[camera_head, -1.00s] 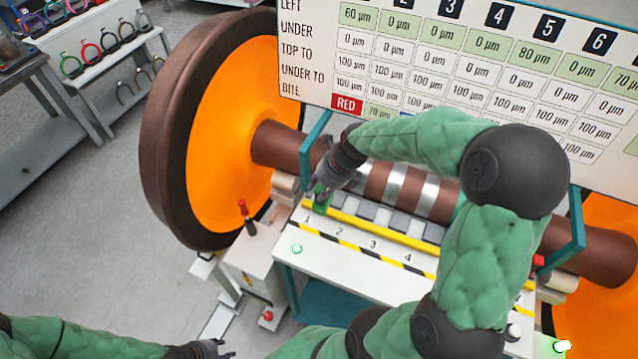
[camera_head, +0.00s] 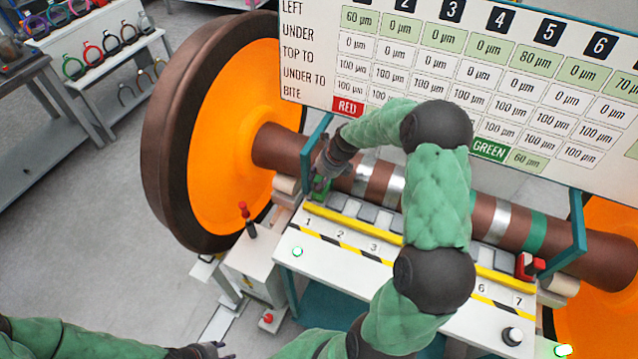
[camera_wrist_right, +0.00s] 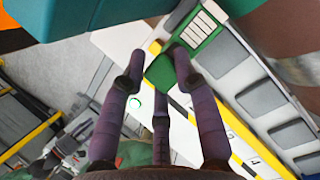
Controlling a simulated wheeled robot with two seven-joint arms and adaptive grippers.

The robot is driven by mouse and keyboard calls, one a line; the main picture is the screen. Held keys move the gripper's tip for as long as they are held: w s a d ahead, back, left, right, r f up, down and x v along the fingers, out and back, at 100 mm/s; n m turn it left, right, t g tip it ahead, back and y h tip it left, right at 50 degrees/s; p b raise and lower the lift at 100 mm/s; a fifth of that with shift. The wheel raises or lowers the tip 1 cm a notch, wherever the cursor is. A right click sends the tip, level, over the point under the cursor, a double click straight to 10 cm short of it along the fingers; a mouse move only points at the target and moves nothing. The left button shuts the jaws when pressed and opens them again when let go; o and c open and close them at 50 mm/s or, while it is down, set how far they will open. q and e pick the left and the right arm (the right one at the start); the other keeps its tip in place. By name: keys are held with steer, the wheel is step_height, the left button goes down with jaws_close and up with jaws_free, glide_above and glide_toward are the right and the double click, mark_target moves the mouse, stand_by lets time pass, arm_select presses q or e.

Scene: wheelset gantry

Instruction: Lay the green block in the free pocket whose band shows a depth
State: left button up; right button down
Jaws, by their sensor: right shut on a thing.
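The green block (camera_head: 320,187) is at the left end of the row of pockets, close to number 1. My right gripper (camera_head: 324,172) is shut on it. The right wrist view shows the green block (camera_wrist_right: 160,71) between the fingers (camera_wrist_right: 158,78), partly covered by them. Whether it touches the bed below is unclear. Grey pockets (camera_head: 366,213) run along the yellow-edged rail; my right arm hides the middle ones. The board (camera_head: 400,60) gives 60 µm under 1, 80 under 5, 70 under 7, and GREEN 60 µm. My left gripper (camera_head: 208,350) is at the lower left, its opening unclear.
The axle (camera_head: 495,220) with its bands runs behind the pockets, between orange-faced wheels (camera_head: 235,130). A teal upright (camera_head: 311,146) stands close to my right gripper. A red block (camera_head: 526,266) sits at the right end. A red-knobbed lever (camera_head: 246,220) stands left of the bench.

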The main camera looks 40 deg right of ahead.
step_height(320, 180, down, 3)
steer(key=shift+r, duration=0.2)
steer(key=c, duration=0.9)
jaws_free()
steer(key=shift+f, duration=0.2)
steer(key=shift+c, duration=0.2)
steer(key=shift+r, duration=0.1)
steer(key=v, duration=1.2)
steer(key=shift+w+r, duration=0.1)
